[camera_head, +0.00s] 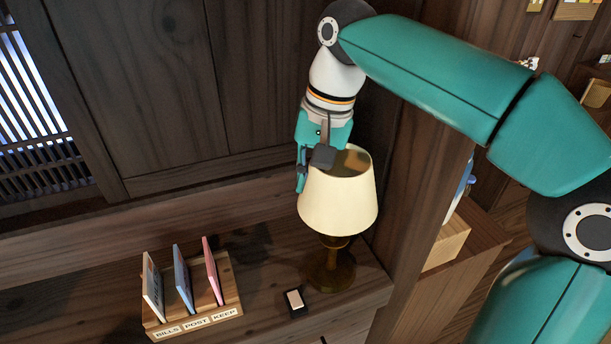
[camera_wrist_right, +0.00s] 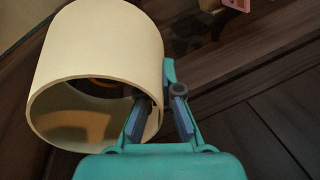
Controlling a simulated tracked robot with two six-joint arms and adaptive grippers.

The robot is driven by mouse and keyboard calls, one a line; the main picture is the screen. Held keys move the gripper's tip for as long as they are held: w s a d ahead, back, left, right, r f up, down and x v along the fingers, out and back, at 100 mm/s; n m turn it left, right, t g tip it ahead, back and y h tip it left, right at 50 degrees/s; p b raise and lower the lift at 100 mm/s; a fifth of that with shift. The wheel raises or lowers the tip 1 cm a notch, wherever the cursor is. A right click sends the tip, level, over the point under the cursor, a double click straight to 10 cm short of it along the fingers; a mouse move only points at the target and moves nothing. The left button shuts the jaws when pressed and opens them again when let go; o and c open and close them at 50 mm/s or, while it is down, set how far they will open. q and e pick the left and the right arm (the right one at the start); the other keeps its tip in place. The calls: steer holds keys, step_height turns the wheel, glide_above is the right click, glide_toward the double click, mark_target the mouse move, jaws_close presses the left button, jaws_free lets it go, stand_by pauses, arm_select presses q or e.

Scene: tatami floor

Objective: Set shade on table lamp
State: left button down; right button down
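The cream lampshade (camera_head: 338,203) is over the top of the brown table lamp base (camera_head: 330,272), which stands upright on the wooden surface. The shade looks roughly upright; its contact with the base is hidden. My right gripper (camera_head: 311,170) is at the shade's upper left rim. In the right wrist view my right gripper (camera_wrist_right: 165,98) has one finger inside the shade (camera_wrist_right: 98,48) and one outside, with the wall between them. A gap shows between the outer finger and the wall, so the gripper looks open. My left gripper is not in view.
A wooden letter rack (camera_head: 190,322) labelled BILLS, POST and KEEP holds upright cards at the lower left. A small black box (camera_head: 294,301) with a pale top lies left of the lamp base. A wooden post (camera_head: 424,200) stands close on the right.

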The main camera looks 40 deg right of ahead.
steer(key=s+d+b+x, duration=0.1)
steer(key=b+x, duration=0.5)
steer(key=x, duration=0.2)
steer(key=shift+d+f+b, duration=0.15)
steer(key=shift+f+b, duration=0.15)
steer(key=shift+f, duration=0.3)
stand_by(4.3)
steer(key=c, duration=1.8)
jaws_free()
steer(key=shift+c, duration=0.2)
steer(key=o, duration=0.6)
steer(key=shift+o, duration=0.2)
steer(key=shift+r+p, duration=0.7)
steer(key=shift+p, duration=0.05)
steer(key=shift+o, duration=1)
steer(key=shift+p+v, duration=0.75)
steer(key=shift+v, duration=0.05)
steer(key=shift+w+a+p+v, duration=0.1)
steer(key=shift+p+v, duration=0.65)
steer(key=shift+p, duration=0.05)
steer(key=shift+w+a+p+v, duration=0.1)
steer(key=shift+a+p+v, duration=0.05)
steer(key=shift+p+v, duration=0.65)
